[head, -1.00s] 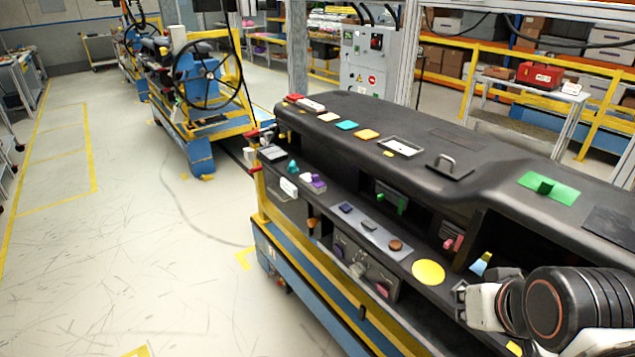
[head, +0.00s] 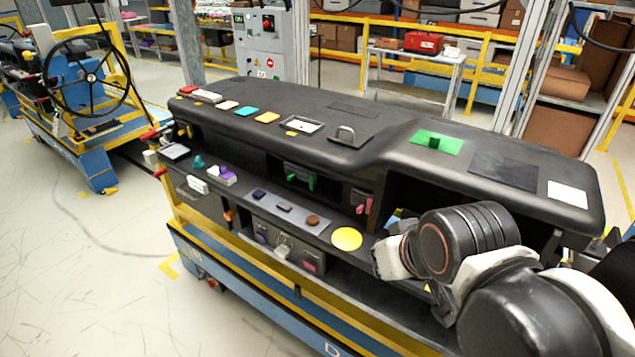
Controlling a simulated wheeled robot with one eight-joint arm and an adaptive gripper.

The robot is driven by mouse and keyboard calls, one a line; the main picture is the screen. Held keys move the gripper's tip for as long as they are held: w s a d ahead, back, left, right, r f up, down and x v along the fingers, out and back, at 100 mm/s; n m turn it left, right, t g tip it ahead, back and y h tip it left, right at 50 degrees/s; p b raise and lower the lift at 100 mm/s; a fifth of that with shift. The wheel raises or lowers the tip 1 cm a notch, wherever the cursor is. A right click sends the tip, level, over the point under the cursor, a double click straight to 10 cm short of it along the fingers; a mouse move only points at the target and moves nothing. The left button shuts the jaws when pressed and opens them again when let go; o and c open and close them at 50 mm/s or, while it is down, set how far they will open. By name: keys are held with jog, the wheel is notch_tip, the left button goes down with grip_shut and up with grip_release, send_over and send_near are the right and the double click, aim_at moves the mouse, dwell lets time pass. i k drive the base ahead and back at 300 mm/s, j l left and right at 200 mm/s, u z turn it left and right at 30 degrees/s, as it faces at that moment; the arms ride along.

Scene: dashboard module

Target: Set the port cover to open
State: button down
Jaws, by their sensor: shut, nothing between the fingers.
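The dashboard module (head: 340,168) is a long black console with many coloured parts on its top and front ledge. I cannot tell for certain which part is the port cover. A dark panel with a raised handle (head: 345,135) lies on the top. A green plate with a dark green knob (head: 436,142) lies to its right. A flat yellow disc (head: 347,238) is on the front ledge. My gripper (head: 382,262) is at the ledge, just right of the yellow disc, shut and empty. Its fingertips are small and partly hidden by my wrist.
A grey ledge panel (head: 290,210) with small buttons is left of the yellow disc. Pink levers (head: 364,204) and green levers (head: 300,180) sit in front recesses. A blue and yellow frame (head: 270,295) carries the module. Open floor (head: 80,270) lies to the left.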

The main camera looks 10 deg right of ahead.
aim_at(224, 173)
jog(key=i+j+u, duration=0.25)
jog(key=i+j, duration=0.75)
jog(key=i, duration=0.05)
